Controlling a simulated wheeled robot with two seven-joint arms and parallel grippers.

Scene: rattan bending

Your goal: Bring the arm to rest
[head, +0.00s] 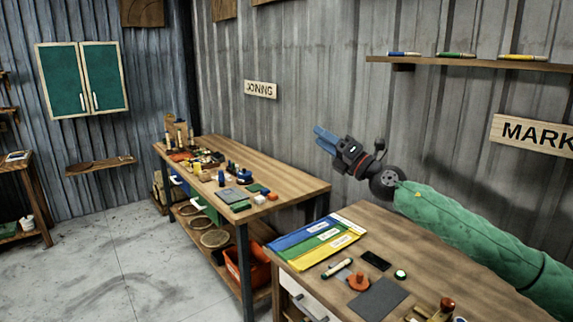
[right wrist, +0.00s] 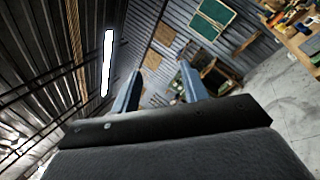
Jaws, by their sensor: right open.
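My right gripper (head: 325,140) shows in the head view, on an arm with a green sleeve that comes in from the right. It is raised above the near workbench (head: 440,245), in front of the grey corrugated wall. Its two blue fingers point to the upper left. In the right wrist view the fingers (right wrist: 158,88) stand apart with nothing between them, so the gripper is open and empty. My left gripper is in neither view.
The near workbench carries blue, green and yellow folders (head: 318,240), a dark mat (head: 380,298) and small tools. A second workbench (head: 285,178) with many small items stands behind it. A wall shelf (head: 470,63) holds several markers. The floor (head: 100,265) at left is clear.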

